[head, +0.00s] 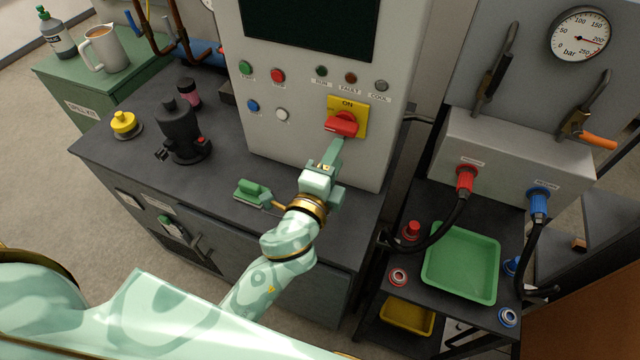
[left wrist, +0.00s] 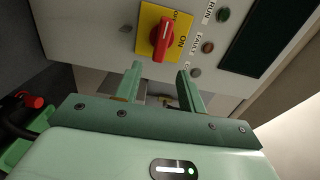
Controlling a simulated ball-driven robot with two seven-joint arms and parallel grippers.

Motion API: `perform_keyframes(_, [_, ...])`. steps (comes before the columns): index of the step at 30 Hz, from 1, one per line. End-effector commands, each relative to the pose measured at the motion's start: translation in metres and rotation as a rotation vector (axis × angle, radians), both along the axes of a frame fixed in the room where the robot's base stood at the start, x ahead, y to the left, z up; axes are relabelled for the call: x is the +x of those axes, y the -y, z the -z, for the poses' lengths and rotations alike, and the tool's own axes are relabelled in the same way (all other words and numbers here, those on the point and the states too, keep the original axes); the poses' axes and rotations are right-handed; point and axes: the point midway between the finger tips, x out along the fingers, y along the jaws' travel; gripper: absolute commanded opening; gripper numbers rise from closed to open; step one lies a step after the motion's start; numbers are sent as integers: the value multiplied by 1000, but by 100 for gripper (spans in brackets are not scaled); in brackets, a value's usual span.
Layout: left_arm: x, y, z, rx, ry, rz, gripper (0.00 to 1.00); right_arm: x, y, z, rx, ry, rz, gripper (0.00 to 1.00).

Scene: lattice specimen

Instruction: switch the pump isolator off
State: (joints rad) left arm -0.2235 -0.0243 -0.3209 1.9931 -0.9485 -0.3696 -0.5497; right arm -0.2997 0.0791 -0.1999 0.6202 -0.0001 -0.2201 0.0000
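The pump isolator is a red rotary handle (head: 342,124) on a yellow plate (head: 361,117) low on the grey cabinet's front. ON is printed at the plate's top in the head view. The handle (left wrist: 162,38) lies crosswise below ON, one end towards the OFF mark in the left wrist view. My left gripper (head: 332,152) is just below the handle, pointing at the panel. In the left wrist view its two fingers (left wrist: 159,78) are apart with nothing between them, and the handle is beyond the tips, apart from them. My right gripper is not in view.
Several lamps and buttons, including a red button (head: 278,75), sit beside the isolator under a dark screen (head: 310,25). A hose unit (head: 510,155) stands at right.

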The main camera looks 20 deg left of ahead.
Motion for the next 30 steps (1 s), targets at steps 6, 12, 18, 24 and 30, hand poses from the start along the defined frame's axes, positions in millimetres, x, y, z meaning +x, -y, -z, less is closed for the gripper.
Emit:
perform_keyframes(6, [-53,-2,3,-1,-3,-2,40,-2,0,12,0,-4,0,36])
perform_keyframes(12, [-74,-3,1,0,0,-2,40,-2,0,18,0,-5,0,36])
perform_keyframes(18, [-77,-3,-1,2,3,-2,40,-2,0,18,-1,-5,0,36])
perform_keyframes(24, [-77,-3,-1,1,2,-2,40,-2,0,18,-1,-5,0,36])
perform_keyframes(30, [-76,1,25,-27,-51,14,40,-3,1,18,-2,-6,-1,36])
